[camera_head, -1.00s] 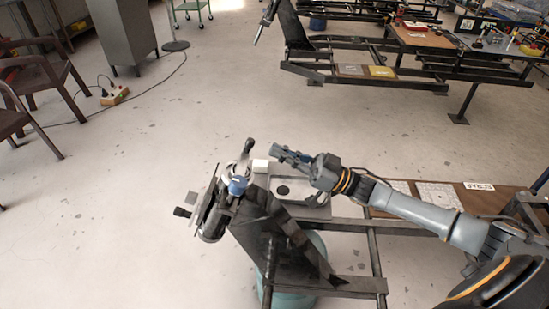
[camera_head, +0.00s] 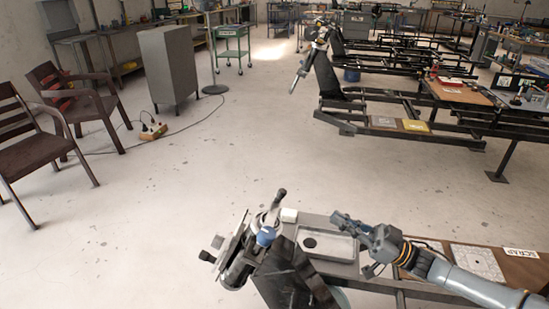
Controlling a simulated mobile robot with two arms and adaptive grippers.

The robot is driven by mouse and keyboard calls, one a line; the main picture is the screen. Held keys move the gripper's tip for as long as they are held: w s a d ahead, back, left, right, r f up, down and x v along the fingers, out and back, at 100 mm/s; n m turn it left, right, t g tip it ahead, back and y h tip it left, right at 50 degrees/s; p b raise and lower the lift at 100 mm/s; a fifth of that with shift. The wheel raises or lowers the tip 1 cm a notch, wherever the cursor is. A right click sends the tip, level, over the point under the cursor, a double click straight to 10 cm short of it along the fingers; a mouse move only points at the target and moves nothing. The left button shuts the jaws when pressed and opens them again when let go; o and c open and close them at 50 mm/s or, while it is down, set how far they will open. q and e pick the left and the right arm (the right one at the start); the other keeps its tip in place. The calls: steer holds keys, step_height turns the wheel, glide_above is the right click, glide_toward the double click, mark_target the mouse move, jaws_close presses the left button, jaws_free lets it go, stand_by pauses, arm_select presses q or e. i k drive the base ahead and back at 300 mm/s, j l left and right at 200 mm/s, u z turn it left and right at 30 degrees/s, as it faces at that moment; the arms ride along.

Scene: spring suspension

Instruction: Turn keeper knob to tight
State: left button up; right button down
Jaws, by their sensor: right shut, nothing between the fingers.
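A black suspension fixture (camera_head: 240,262) on an angled black frame stands at the bottom centre. A blue knob-like part (camera_head: 266,236) sits on its top, and a black-tipped lever (camera_head: 280,199) rises beside it. A small dark knob (camera_head: 207,256) sticks out at its left. I cannot tell for sure which of these is the keeper knob. My right gripper (camera_head: 345,220) is shut and empty, above the far right side of the metal tray, to the right of the fixture and apart from it. My left gripper is out of view.
A metal tray (camera_head: 345,246) and a small white block (camera_head: 289,214) are right of the fixture. A board marked SCRAP (camera_head: 520,253) lies at the right. Brown chairs (camera_head: 75,100) and a grey cabinet (camera_head: 170,65) stand far left.

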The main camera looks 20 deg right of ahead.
mark_target(266, 234)
steer(key=k+j, duration=1.25)
